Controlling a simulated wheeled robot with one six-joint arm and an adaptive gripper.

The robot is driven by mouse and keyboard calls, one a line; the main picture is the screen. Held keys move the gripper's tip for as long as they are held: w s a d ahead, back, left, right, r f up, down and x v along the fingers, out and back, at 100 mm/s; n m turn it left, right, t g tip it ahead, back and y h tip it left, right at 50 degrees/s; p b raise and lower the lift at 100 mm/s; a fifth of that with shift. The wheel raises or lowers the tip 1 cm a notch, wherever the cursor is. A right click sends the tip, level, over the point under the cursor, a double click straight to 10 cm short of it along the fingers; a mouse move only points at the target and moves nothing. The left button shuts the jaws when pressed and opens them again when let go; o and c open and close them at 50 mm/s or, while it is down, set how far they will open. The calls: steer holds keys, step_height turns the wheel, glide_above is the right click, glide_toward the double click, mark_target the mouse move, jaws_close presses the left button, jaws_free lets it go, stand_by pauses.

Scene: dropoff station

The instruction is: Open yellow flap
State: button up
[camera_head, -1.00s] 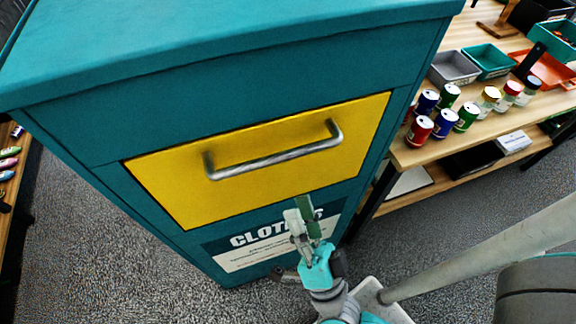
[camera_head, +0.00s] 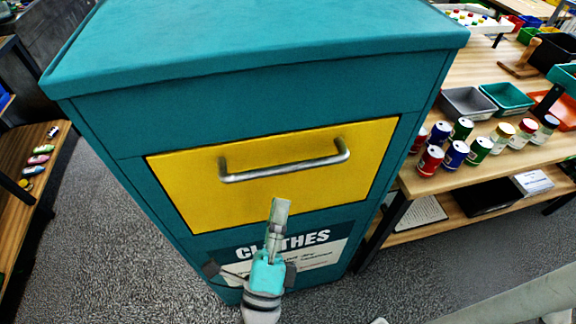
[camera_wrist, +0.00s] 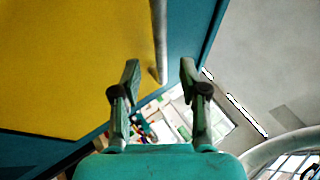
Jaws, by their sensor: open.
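The yellow flap (camera_head: 290,193) is closed on the front of a teal clothes bin (camera_head: 250,95). A grey metal bar handle (camera_head: 285,169) runs across its upper part. I cannot tell the exact distance to the handle.
A wooden shelf unit (camera_head: 425,183) stands to the right with several cans (camera_head: 430,160), a grey tray (camera_head: 467,103) and a green tray (camera_head: 507,98). Another wooden shelf (camera_head: 45,190) is at the left. Grey carpet lies between.

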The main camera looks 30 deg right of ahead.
mark_target(288, 171)
steer(key=shift+x, duration=3.95)
steer(key=shift+c, duration=0.2)
jaws_close()
